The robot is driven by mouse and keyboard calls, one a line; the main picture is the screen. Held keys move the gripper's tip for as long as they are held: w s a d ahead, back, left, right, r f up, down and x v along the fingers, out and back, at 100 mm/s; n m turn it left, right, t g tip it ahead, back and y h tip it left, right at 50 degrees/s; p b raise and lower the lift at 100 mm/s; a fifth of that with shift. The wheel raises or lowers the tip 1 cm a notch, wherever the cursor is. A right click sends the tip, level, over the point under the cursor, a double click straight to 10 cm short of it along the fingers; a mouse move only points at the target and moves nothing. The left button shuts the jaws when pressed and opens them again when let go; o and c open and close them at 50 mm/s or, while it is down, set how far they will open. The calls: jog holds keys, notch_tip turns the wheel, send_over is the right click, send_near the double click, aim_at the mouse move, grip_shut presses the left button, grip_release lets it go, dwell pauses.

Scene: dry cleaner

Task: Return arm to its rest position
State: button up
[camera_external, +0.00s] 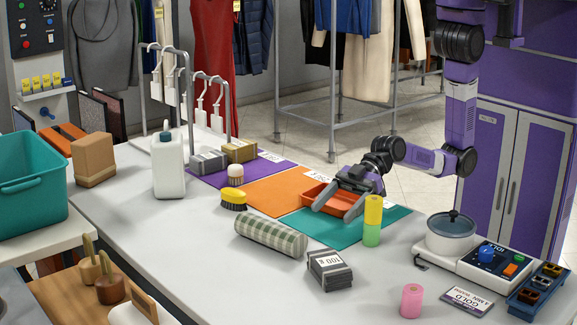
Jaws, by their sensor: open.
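My arm reaches in from the right over the white table (200,262). My gripper (334,214) is low over the orange and teal mats, with its two fingers spread apart and pointing toward the front left. A stacked yellow and green roll (372,222) stands just right of the fingertips. Whether the gripper touches the tray or mat cannot be told.
A checked fabric roll (270,234), grey box (330,270) and pink spool (411,300) are in front. A pot (451,236) on a hotplate is at right. A yellow brush (233,200), white jug (168,165) and hook stand (212,100) are left. Clear tabletop lies front left.

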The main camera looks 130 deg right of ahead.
jog(key=s, duration=0.5)
jog(key=s+d+h, duration=0.1)
jog(key=s, duration=0.4)
jog(key=s+f+h+p, duration=0.1)
jog(key=s, duration=0.4)
jog(key=shift+d+n, duration=0.25)
jog(key=shift+n, duration=0.15)
jog(key=shift+m, duration=0.4)
jog(key=v, duration=0.2)
jog(key=p+v, duration=0.1)
jog(key=v, duration=0.2)
jog(key=a+f+v, duration=0.1)
jog(key=v, duration=0.2)
jog(key=shift+s+a+f, duration=0.1)
jog(key=shift+s+a, duration=0.05)
jog(key=shift+s, duration=0.2)
jog(key=s+a+r+m+t+p, duration=0.1)
jog(key=s+a+r+p, duration=0.1)
jog(key=s+r, duration=0.4)
jog(key=s, duration=0.4)
jog(key=shift+y, duration=0.3)
